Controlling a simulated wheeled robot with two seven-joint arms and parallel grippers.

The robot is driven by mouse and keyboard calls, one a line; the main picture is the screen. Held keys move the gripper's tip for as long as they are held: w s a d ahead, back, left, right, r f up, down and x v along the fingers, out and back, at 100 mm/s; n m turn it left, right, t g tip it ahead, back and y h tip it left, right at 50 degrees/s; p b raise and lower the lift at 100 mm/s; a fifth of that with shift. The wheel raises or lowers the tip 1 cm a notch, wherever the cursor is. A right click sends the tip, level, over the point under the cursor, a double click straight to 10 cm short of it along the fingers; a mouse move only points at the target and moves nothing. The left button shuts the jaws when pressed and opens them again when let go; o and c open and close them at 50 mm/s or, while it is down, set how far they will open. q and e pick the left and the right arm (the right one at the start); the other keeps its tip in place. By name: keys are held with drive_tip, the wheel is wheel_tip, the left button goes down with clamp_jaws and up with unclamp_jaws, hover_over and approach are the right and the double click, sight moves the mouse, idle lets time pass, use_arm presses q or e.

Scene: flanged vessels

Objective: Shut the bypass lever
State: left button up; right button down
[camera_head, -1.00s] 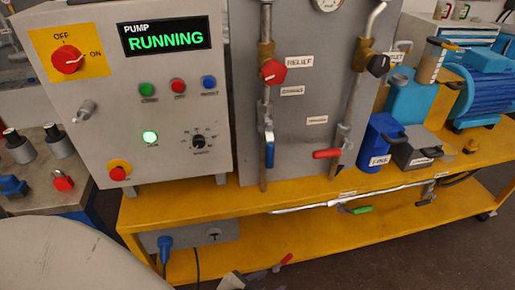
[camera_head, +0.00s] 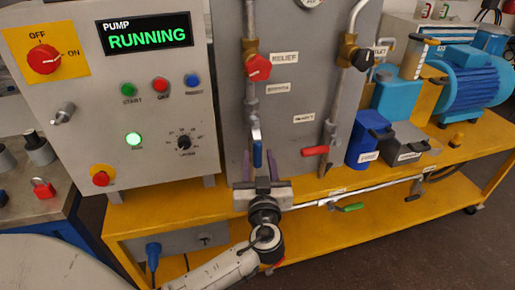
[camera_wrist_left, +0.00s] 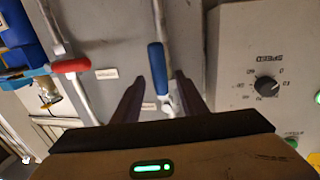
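A blue-handled lever (camera_head: 257,156) hangs straight down along the left vertical pipe on the grey panel. It also shows in the left wrist view (camera_wrist_left: 158,70). A red lever (camera_head: 315,151) lies sideways on the right pipe. I cannot read clearly which label says bypass. My left gripper (camera_head: 261,165) is open, its purple-grey fingers pointing at the panel on either side of the blue handle. In the left wrist view the open fingers (camera_wrist_left: 158,88) flank the lever with gaps on both sides. My right gripper is out of view.
The control box (camera_head: 113,95) with a lit RUNNING display stands close on the left. A red relief knob (camera_head: 258,67) is above the blue lever. Blue and grey containers (camera_head: 363,150) stand to the right. A pipe with a green lever (camera_head: 350,207) runs along the yellow bench's front.

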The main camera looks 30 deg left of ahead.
sight(258, 154)
use_arm(q)
drive_tip(key=shift+x, duration=1.9)
clamp_jaws()
